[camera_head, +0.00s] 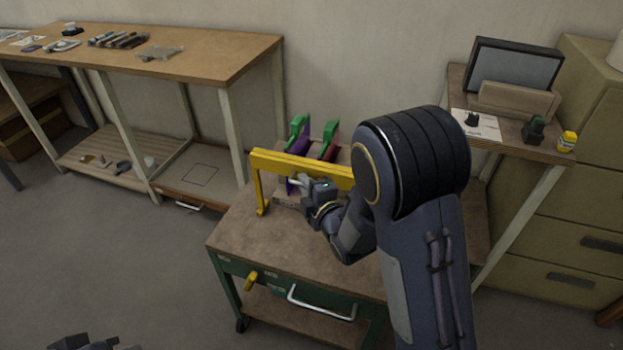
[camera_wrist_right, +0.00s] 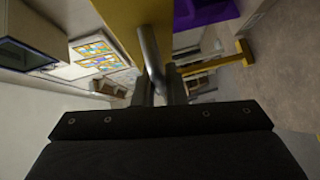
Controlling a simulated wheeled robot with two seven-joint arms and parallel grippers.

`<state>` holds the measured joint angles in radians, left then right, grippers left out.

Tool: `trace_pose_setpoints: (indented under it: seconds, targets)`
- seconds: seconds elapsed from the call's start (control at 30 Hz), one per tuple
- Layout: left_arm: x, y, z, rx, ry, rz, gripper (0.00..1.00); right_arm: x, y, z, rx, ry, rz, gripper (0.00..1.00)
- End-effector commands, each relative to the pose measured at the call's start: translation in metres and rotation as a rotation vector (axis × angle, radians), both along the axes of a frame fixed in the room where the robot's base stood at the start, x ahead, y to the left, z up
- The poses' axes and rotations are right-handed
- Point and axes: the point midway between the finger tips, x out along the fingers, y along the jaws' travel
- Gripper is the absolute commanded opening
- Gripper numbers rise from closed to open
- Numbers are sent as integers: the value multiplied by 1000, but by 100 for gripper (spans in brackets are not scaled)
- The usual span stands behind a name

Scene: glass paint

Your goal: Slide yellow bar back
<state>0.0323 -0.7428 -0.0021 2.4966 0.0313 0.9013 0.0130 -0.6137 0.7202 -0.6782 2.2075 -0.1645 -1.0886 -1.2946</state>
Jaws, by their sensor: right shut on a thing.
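The yellow bar (camera_head: 285,160) stands like a gantry on the wheeled cart (camera_head: 290,245), its left leg on the top and its right end hidden behind my right arm. My right gripper (camera_head: 303,185) is at the near side of the bar, shut on its grey metal handle. In the right wrist view, the handle (camera_wrist_right: 150,55) runs from the yellow bar (camera_wrist_right: 125,20) down between the fingers. My left gripper (camera_head: 90,343) only partly shows at the bottom left edge, and its jaws cannot be made out.
A wooden workbench (camera_head: 200,62) with tools is at the left. A side table (camera_head: 540,148) with a dark-framed panel and a yellow jar (camera_head: 567,142) is at the right. The cart's front left top is bare.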

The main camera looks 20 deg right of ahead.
Motion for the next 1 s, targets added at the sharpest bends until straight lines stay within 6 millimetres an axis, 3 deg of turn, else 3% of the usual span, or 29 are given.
trace_pose_setpoints:
  seconds: [0.13, 0.4, 0.43, 0.6, 0.87, 1.0]
  targets:
    - [0, 0, -6, 0, 0, 0, 0, -13, 10, -1, 0, -1, 5, 0]
    - [0, 0, -5, 0, 0, 0, 0, -15, 11, -1, -1, 5, 8, 0]
    - [0, 0, -5, 0, 0, 0, 0, -15, 12, -1, -1, 5, 8, 13]
    - [0, 0, -5, 0, 0, 0, 0, -15, 11, -1, -1, 3, 6, 32]
    - [0, 0, -5, 0, 0, 0, 0, -15, 9, 0, -1, 0, 3, 32]
    - [0, 0, -6, 0, 0, 0, 0, -27, 7, 2, 1, 0, 2, 32]
